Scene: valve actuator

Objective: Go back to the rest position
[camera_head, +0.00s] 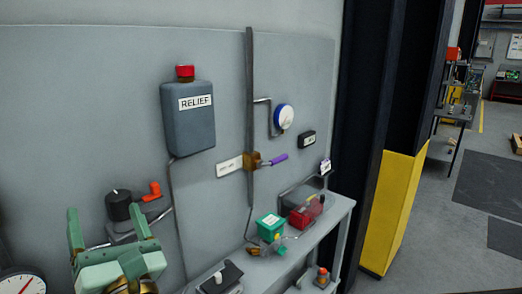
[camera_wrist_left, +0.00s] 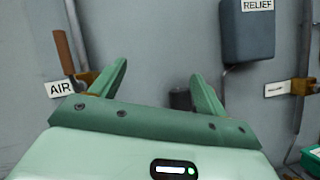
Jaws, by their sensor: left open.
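My left gripper (camera_head: 108,235) is at the lower left of the head view, with its two green fingers spread apart and nothing between them. It also shows in the left wrist view (camera_wrist_left: 158,85), open and pointing at the grey panel. My right gripper is in neither view.
The grey panel carries a RELIEF tank (camera_head: 188,118), a purple-handled valve (camera_head: 270,160), a gauge (camera_head: 284,117) and an AIR label (camera_wrist_left: 60,88). A shelf holds a green box (camera_head: 270,227) and a red box (camera_head: 306,211). Open floor lies right of the yellow post (camera_head: 395,210).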

